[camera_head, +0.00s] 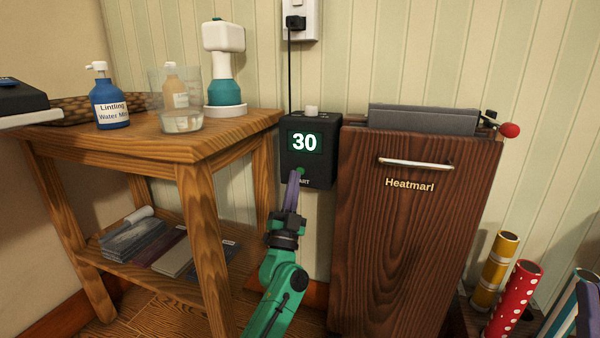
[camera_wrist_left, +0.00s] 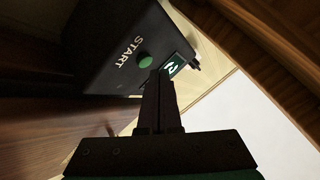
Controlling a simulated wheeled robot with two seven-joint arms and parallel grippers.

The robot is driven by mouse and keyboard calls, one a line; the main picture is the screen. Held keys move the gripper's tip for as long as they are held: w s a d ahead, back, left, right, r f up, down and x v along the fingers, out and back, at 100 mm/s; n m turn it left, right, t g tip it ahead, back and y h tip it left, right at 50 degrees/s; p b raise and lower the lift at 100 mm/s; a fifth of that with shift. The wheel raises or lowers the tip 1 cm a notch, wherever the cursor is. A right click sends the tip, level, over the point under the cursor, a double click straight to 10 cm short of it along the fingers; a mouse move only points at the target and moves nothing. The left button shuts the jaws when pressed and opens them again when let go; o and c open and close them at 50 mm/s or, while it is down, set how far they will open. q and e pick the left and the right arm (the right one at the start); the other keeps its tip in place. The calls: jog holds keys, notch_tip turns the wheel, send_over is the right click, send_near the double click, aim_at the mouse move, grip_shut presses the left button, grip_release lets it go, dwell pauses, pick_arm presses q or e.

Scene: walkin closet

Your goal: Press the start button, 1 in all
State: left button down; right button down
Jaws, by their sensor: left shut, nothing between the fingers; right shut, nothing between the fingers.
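A black timer box (camera_head: 322,173) hangs on the wall with a lit display reading 30. Its green start button (camera_head: 300,170) is below the display, above the partly hidden word START. In the left wrist view the round green button (camera_wrist_left: 145,61) shows beside the START lettering. My left gripper (camera_head: 294,179) is shut and empty, its fingertips just below the button in the head view. In the wrist view the fingertips (camera_wrist_left: 160,76) lie beside the button and overlap the display's edge. I cannot tell whether they touch the box. My right gripper is not in view.
A wooden table (camera_head: 190,146) with a blue bottle (camera_head: 107,105) and a glass beaker (camera_head: 182,123) stands to the left. A dark wooden cabinet (camera_head: 400,240) stands close to the box on the right. A cord runs up to a wall socket (camera_head: 300,20).

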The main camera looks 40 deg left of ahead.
dwell(0.3)
pick_arm(q)
jog(key=shift+w+a, duration=0.15)
jog(key=shift+w, duration=0.2)
jog(key=shift+w+a, duration=0.1)
jog(key=shift+w, duration=0.25)
dwell(0.5)
jog(key=shift+s+d+p, duration=0.25)
jog(key=shift+s+p, duration=0.45)
jog(key=shift+p, duration=0.05)
